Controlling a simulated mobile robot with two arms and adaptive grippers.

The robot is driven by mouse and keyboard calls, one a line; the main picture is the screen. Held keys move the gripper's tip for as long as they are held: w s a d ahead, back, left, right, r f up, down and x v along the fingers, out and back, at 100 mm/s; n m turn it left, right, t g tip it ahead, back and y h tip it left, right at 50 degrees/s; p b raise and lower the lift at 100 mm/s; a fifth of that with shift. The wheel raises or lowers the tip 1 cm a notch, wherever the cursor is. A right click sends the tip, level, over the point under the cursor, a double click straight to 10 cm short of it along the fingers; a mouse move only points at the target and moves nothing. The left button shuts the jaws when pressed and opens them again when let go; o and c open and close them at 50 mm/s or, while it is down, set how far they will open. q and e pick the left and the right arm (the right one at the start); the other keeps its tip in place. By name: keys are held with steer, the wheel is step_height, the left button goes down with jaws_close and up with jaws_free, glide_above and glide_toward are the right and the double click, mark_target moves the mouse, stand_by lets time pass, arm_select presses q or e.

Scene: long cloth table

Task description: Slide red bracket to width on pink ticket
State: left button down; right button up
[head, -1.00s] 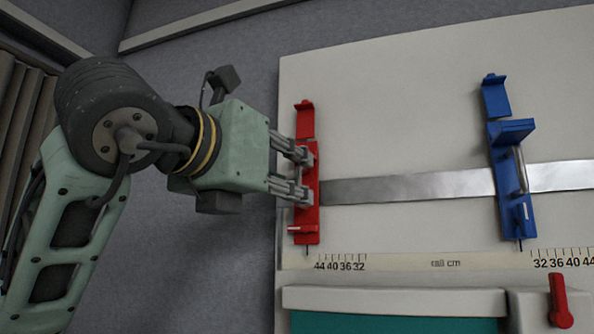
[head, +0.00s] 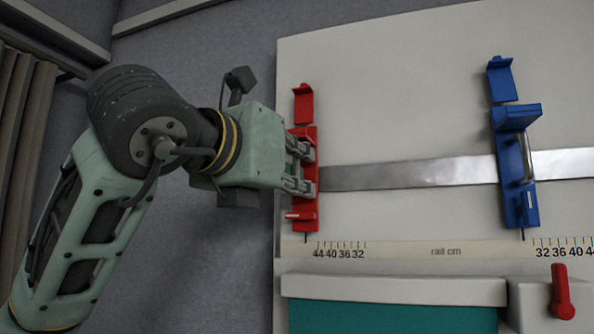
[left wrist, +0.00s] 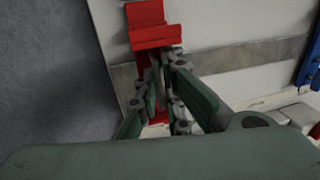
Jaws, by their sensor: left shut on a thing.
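The red bracket (head: 304,210) is upright at the left end of the metal rail (head: 410,174) on the pale board. Its pointer is left of the 44 mark on the left scale. My left gripper (head: 305,168) is shut on the red bracket's middle part, coming from the left. In the left wrist view the bracket's red top (left wrist: 152,28) rises beyond the fingers (left wrist: 163,92), which hide the gripped part. The blue bracket (head: 515,160) is farther right on the rail. No pink ticket is in view. My right gripper is not in view.
A rail cm scale strip (head: 410,252) runs below the rail. A small red lever (head: 561,292) sits on a white box at the lower right, beside a white-topped teal panel (head: 400,315). The rail between the two brackets is clear.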

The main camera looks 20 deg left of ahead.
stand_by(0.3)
arm_select(q)
steer(key=shift+d+b, duration=0.45)
steer(key=shift+d, duration=1.6)
steer(key=c, duration=1.9)
jaws_free()
steer(key=shift+s+a, duration=0.25)
steer(key=shift+a, duration=0.05)
steer(key=shift+d, duration=0.1)
steer(key=shift+w, duration=0.1)
steer(key=v, duration=1.2)
steer(key=shift+r, duration=0.1)
